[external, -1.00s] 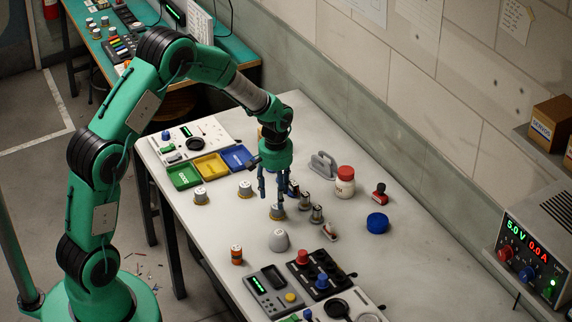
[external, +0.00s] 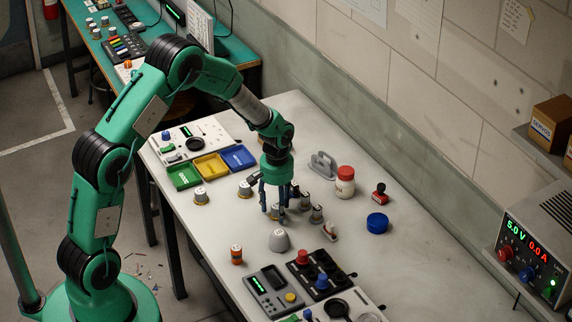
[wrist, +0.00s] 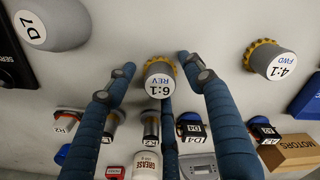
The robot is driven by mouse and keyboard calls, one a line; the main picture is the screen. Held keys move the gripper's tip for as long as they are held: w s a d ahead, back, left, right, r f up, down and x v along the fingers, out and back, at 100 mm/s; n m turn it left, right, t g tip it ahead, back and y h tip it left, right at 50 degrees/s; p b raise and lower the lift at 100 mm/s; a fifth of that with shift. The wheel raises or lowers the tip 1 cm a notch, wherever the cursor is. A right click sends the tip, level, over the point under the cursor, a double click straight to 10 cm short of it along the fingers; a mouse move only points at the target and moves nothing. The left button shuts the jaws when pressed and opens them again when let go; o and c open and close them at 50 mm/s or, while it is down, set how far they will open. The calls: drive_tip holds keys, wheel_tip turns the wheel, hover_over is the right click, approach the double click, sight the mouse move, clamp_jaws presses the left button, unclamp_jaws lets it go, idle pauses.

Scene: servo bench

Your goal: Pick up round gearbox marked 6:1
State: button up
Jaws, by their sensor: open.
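The round gearbox marked 6:1 REV (wrist: 159,80) has a grey body, a white label and an orange-yellow toothed ring. It stands on the bench between my gripper's fingers; in the external view the gearbox (external: 277,213) is partly hidden by them. My gripper (external: 274,212) is open and low over the bench, with its blue fingers around the gearbox. In the wrist view my gripper (wrist: 157,66) has a fingertip on each side of the gearbox, with gaps visible, and a third finger behind it. A similar gearbox marked 4:1 FWD (wrist: 279,63) stands apart to the right.
A grey D7 cap (external: 279,240) stands close in front. Several small motors (external: 316,213) stand just right of the fingers. Beyond are a red-lidded grease jar (external: 345,183) and a blue cap (external: 377,223). Coloured trays (external: 211,166) lie at the left.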

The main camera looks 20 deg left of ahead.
sight(276, 207)
drive_tip(key=c, duration=1.3)
drive_tip(key=shift+r, duration=0.1)
drive_tip(key=shift+r, duration=0.5)
drive_tip(key=r, duration=0.2)
drive_tip(key=shift+s+a+r+p, duration=0.15)
drive_tip(key=shift+s+r+p, duration=0.15)
drive_tip(key=shift+p, duration=0.1)
drive_tip(key=s+a, duration=0.2)
drive_tip(key=s, duration=0.2)
drive_tip(key=s+a+p, duration=0.1)
drive_tip(key=s+a, duration=0.1)
drive_tip(key=s, duration=0.3)
drive_tip(key=s+a+r, duration=0.1)
drive_tip(key=s+a, duration=0.1)
drive_tip(key=s, duration=0.2)
drive_tip(key=shift+s+a+r, duration=0.1)
drive_tip(key=shift+s+a, duration=0.15)
drive_tip(key=shift+s, duration=0.15)
